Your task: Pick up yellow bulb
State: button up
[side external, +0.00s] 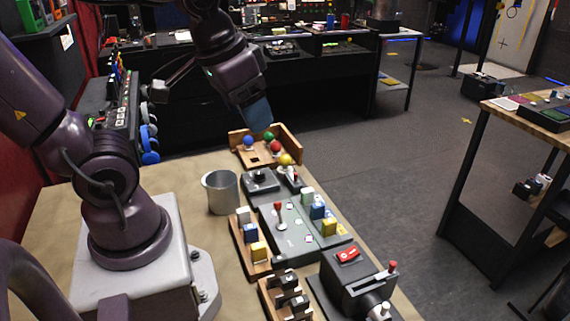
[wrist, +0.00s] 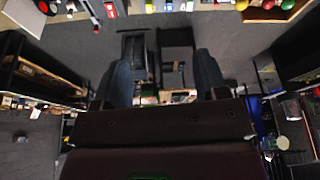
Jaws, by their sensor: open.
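The yellow bulb (side external: 286,159) sits at the near right end of a wooden tray (side external: 292,143) in the side view. A red bulb (side external: 275,147), a green bulb (side external: 269,136) and a blue bulb (side external: 248,141) are in the same tray. In the wrist view, a small yellow round thing, likely the yellow bulb (wrist: 242,4), is cut by the top edge. My gripper (side external: 258,116) hangs tilted above and behind the tray, apart from the bulbs. Its two fingers show spread apart in the wrist view (wrist: 164,75), with nothing between them.
A metal cup (side external: 221,192) stands left of the tray. A joystick box (side external: 261,180), a grey panel with a red-topped lever (side external: 283,236), colored blocks (side external: 327,222) and a red-switch box (side external: 349,268) crowd the table's right side. The table's middle left is bare.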

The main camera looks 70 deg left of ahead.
jog(key=w+a+f+n+g, duration=0.3)
jog(key=w+a+f+n, duration=0.35)
jog(key=a, duration=0.45)
jog(key=n+t, duration=0.1)
jog(key=n, duration=0.7)
send_near(285, 159)
jog(key=shift+h, duration=0.4)
jog(key=f, duration=0.2)
jog(key=a+f, duration=0.1)
jog(key=f, duration=0.2)
jog(key=shift+w+a+f, duration=0.35)
jog(key=shift+a, duration=0.05)
jog(key=shift+w+f, duration=0.25)
jog(key=shift+f, duration=0.6)
jog(key=shift+w+f, duration=0.25)
jog(key=shift+f, duration=0.6)
jog(key=shift+w+f, duration=0.25)
jog(key=shift+f, duration=0.6)
jog(key=c, duration=1)
